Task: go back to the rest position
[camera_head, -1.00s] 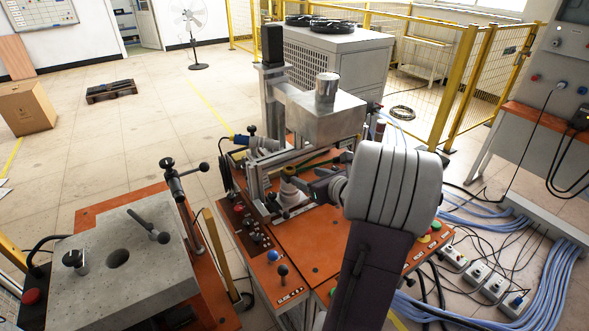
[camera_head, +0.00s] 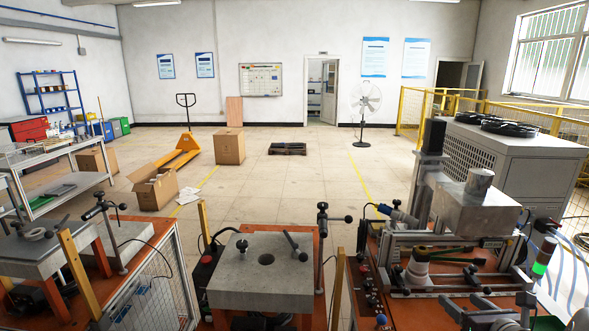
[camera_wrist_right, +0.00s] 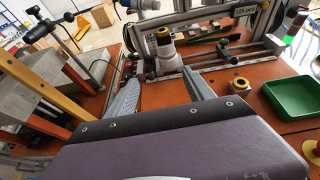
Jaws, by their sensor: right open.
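My right gripper (camera_head: 458,305) shows at the lower right of the head view, low in front of the induction heater machine (camera_head: 475,210). In the right wrist view my right gripper (camera_wrist_right: 163,82) has its two grey fingers spread wide, with nothing between them. Beyond the fingertips stands a white fitting with a black and yellow top (camera_wrist_right: 163,45), on the machine's metal base; it also shows in the head view (camera_head: 418,268). The fingers look apart from it. My left gripper is not in view.
The orange worktop (camera_wrist_right: 190,100) carries a green tray (camera_wrist_right: 290,97) and a small brass-coloured part (camera_wrist_right: 239,86) to the right of the fingers. A grey block station (camera_head: 262,280) stands left of the machine. Open floor (camera_head: 300,180) lies behind, with a cardboard box (camera_head: 229,147).

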